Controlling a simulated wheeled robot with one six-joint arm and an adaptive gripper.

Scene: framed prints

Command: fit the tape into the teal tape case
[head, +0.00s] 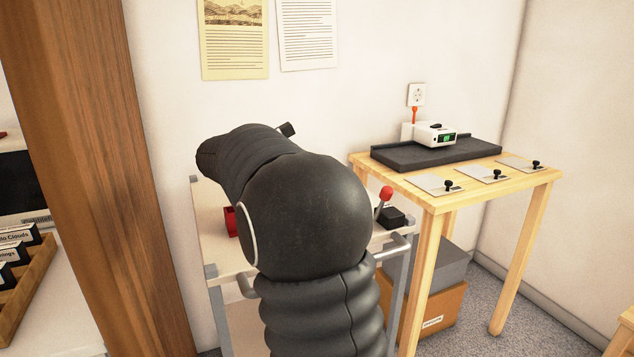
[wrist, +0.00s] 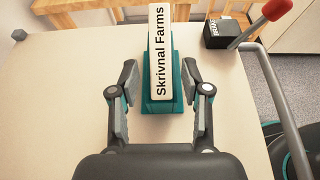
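A white block labelled "Skrivnal Farms" (wrist: 160,50), which looks like the tape, stands in the teal case (wrist: 162,107) on the pale cart top in the wrist view. Teal shows beside and below the label; how deep the tape sits is unclear. My gripper (wrist: 160,72) is open, with one finger to the left and one to the right of the teal case, and visible gaps on both sides. In the head view my arm hides the gripper, the tape and the teal case.
A red object (head: 230,221) sits on the cart (head: 213,235). A red-knobbed lever (head: 385,195) and black box (head: 391,217) are at its right. A wooden table (head: 420,200) holds a white device (head: 434,133). Labelled tapes stand in a wooden rack (head: 35,285) at left.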

